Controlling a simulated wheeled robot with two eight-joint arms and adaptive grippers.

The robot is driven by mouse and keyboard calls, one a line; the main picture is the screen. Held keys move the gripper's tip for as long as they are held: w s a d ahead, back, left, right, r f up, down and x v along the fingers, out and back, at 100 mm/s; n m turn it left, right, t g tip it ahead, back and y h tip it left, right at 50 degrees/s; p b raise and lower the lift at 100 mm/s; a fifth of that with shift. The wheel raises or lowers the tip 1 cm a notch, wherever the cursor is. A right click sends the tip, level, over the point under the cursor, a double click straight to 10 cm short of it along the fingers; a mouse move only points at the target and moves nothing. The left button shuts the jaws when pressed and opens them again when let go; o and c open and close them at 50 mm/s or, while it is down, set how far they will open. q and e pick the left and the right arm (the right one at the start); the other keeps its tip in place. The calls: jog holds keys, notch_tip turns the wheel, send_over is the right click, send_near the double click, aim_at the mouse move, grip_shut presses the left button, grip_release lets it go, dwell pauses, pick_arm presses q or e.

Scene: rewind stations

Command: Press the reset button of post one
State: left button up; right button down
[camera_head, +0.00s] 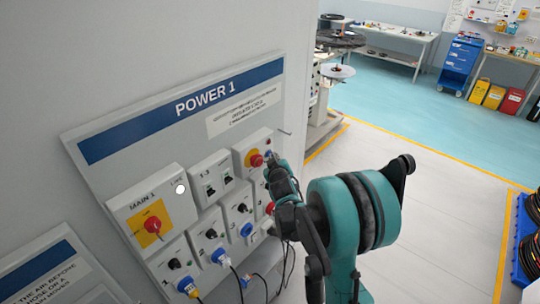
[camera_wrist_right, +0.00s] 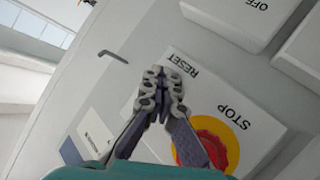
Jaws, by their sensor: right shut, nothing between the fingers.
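The POWER 1 panel (camera_head: 205,105) hangs on the wall in the head view. Its stop box (camera_head: 250,143) has a red stop button on yellow (camera_head: 255,160). In the right wrist view this box (camera_wrist_right: 262,125) shows the printed words RESET and STOP, with the red stop button (camera_wrist_right: 215,150) partly behind a finger. My right gripper (camera_head: 270,160) is shut and empty, its tips beside the RESET word in the wrist view (camera_wrist_right: 166,75). The reset button itself does not show; the fingers cover that spot. I cannot tell whether the tips touch the box. My left gripper is out of view.
The MAIN 1 box (camera_head: 146,205) with a red rotary switch is at the panel's left. Plugs with hanging cables (camera_head: 188,287) are below. A bent hook (camera_wrist_right: 113,55) sticks out near the stop box. Open floor (camera_head: 440,200) lies right of my arm.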

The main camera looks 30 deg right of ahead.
jog(key=shift+s+d, duration=0.3)
jog(key=shift+s, duration=0.4)
jog(key=shift+s, duration=0.1)
jog(key=shift+s+d+b, duration=0.15)
jog(key=shift+s+d, duration=0.2)
jog(key=shift+s, duration=0.4)
jog(key=shift+s+d+b, duration=0.2)
jog(key=shift+s+d, duration=0.1)
jog(key=shift+s, duration=0.45)
jog(key=shift+s+d+b, duration=0.15)
jog(key=shift+s+d, duration=0.2)
jog(key=shift+s, duration=0.4)
